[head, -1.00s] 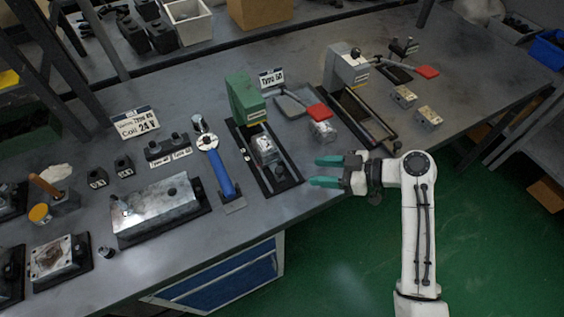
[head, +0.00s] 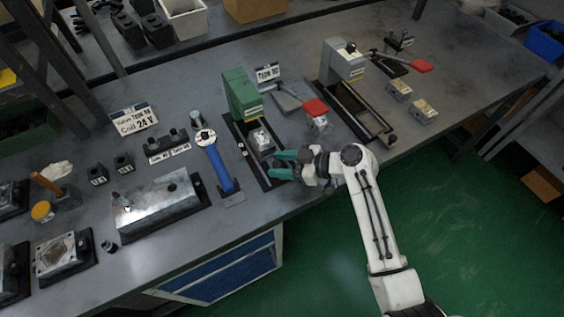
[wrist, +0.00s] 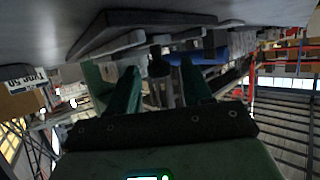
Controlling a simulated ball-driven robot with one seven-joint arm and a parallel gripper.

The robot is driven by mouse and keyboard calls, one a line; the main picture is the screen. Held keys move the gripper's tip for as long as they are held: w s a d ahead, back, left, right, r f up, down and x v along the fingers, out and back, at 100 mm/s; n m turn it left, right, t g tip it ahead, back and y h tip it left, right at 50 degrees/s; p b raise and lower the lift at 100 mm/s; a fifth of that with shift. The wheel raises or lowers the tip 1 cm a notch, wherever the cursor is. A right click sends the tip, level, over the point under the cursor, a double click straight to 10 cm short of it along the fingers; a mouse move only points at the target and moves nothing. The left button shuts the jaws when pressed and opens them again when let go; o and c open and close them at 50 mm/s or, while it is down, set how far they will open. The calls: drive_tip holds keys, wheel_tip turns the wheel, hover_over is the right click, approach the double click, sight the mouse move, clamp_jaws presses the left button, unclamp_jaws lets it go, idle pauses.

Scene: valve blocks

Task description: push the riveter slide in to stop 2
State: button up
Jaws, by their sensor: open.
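The green riveter (head: 240,95) stands on a dark base with rails on the grey bench, its red-tipped lever (head: 315,107) reaching right. A metal slide block (head: 260,138) sits between the rails in front of the green body. My gripper (head: 273,165) is open at the near end of these rails, its teal fingers pointing left across them. In the wrist view my gripper (wrist: 160,82) has a dark round knob (wrist: 158,66) on a stem between its fingers. I cannot tell whether they touch. The stop marks are too small to make out.
A grey riveter (head: 343,62) with another red lever stands to the right. A blue-handled tool (head: 219,168) stands close left of the rails. Two small metal blocks (head: 424,114) lie farther right. The bench's front edge is just below my gripper.

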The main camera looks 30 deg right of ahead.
clamp_jaws()
idle(0.3)
idle(0.3)
